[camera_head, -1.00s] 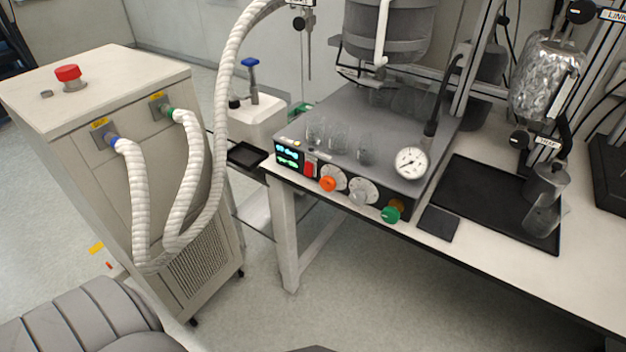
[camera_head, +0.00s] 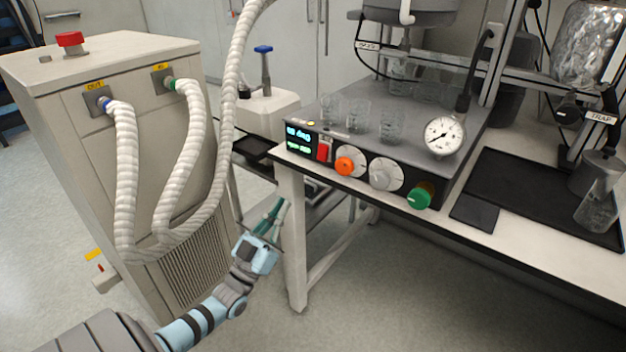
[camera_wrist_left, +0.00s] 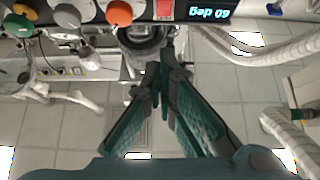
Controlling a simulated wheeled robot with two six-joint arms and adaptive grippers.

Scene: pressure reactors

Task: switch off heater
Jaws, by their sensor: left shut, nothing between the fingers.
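The heater unit is a grey box (camera_head: 440,165) on the bench, with a lit display (camera_head: 298,139), a red switch (camera_head: 324,150), and orange (camera_head: 345,165), grey (camera_head: 379,179) and green (camera_head: 420,196) knobs on its front. My right gripper is out of view.
A beige cabinet (camera_head: 130,60) with white ribbed hoses (camera_head: 125,190) stands left of my arm. A bench leg (camera_head: 292,240) is just right of the gripper. Glass beakers (camera_head: 391,127) and a pressure gauge (camera_head: 444,135) stand above the panel. A black tray (camera_head: 500,180) lies right.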

